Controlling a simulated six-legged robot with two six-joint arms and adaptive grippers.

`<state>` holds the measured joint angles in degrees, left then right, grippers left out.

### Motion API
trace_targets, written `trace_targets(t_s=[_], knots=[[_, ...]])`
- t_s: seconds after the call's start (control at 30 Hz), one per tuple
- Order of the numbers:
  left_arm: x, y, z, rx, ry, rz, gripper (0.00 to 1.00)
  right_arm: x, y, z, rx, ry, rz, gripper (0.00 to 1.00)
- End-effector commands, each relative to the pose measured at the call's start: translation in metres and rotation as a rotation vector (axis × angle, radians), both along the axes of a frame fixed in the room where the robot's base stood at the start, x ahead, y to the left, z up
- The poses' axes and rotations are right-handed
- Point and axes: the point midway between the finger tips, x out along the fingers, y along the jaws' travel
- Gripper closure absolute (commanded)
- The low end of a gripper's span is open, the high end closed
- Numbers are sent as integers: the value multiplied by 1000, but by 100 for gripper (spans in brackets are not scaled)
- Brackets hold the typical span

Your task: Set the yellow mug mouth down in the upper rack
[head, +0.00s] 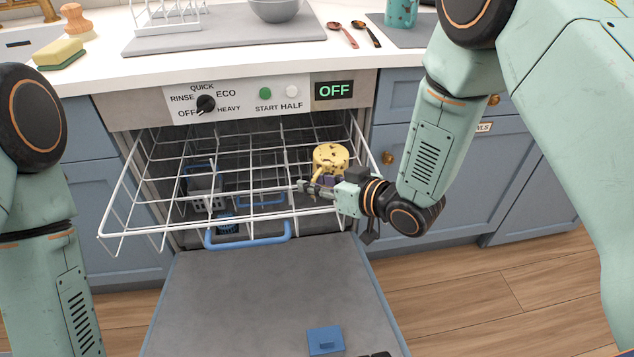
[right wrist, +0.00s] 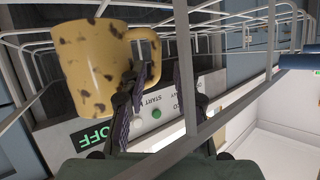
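The yellow mug (head: 330,157) with dark spots is at the right side of the white wire upper rack (head: 168,228). Its closed base seems to face up, so it looks mouth down. In the right wrist view the mug (right wrist: 92,72) is large at the left, its handle pointing right. My right gripper (head: 306,187) is just in front of the mug at the rack's right part. Its fingers (right wrist: 160,85) are apart, near the handle, with nothing clearly held between them. The mug's contact with the rack wires is partly hidden. My left gripper is out of view.
The dishwasher door (head: 265,290) is folded down in front. A grey basket (head: 206,192) and blue handle (head: 247,236) show below the rack's wires. The left and middle of the upper rack are empty. The counter (head: 95,62) runs above.

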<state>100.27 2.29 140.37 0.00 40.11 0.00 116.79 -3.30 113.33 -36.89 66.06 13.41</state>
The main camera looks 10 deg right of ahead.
Motion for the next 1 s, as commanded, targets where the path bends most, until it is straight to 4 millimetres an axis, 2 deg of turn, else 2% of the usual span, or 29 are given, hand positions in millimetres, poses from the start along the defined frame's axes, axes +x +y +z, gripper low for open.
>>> trace_targets(t_s=[0.37,1.0], knots=[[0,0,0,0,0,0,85,-3,-3,1,0,5,-3,64],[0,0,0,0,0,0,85,-70,-57,37,5,2,-5,64]])
